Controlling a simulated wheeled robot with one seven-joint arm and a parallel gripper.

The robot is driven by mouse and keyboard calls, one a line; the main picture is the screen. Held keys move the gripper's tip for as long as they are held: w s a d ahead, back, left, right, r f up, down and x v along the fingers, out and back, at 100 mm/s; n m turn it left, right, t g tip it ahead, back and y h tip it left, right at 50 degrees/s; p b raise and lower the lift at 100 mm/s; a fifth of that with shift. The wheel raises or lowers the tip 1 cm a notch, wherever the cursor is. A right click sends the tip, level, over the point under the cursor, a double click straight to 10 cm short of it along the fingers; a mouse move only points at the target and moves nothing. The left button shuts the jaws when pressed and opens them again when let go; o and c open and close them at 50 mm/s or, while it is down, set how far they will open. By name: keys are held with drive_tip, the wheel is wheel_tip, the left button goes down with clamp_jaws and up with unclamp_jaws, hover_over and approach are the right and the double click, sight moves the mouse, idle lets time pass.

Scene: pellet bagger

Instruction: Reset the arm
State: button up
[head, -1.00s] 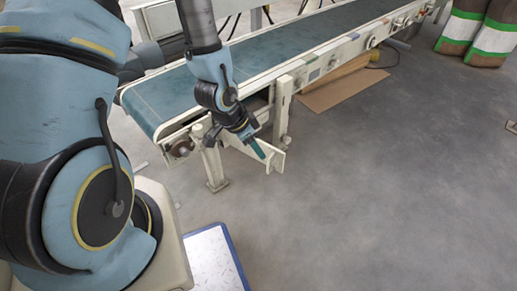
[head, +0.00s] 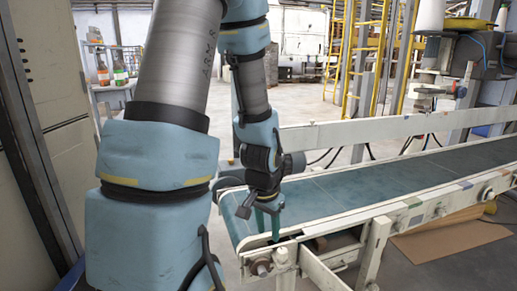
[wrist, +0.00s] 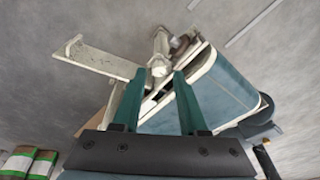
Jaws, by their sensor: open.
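My gripper (head: 268,224) hangs from my blue and grey arm, pointing down over the near left end of the conveyor in the head view. Its two green fingers are apart and hold nothing. In the wrist view my gripper (wrist: 156,78) shows its green fingers spread, with the conveyor's end frame and a pale bracket (wrist: 98,58) beyond the tips. I cannot tell the exact height of the fingertips above the conveyor end.
The conveyor's blue-green belt (head: 385,184) runs away to the right. A cardboard sheet (head: 450,237) lies on the floor under it. A yellow ladder (head: 342,40) stands behind, and bottles (head: 110,66) stand on a shelf at the left. Green-white-brown sacks (wrist: 28,162) show in the wrist view.

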drive_tip(key=s+a+r+n, duration=0.3)
drive_tip(key=a+r+n, duration=0.4)
drive_tip(key=a+r, duration=0.25)
wheel_tip(320, 180, up, 22)
drive_tip(key=p, duration=2.4)
drive_tip(key=shift+m+y, duration=0.3)
drive_tip(key=shift+y, duration=0.1)
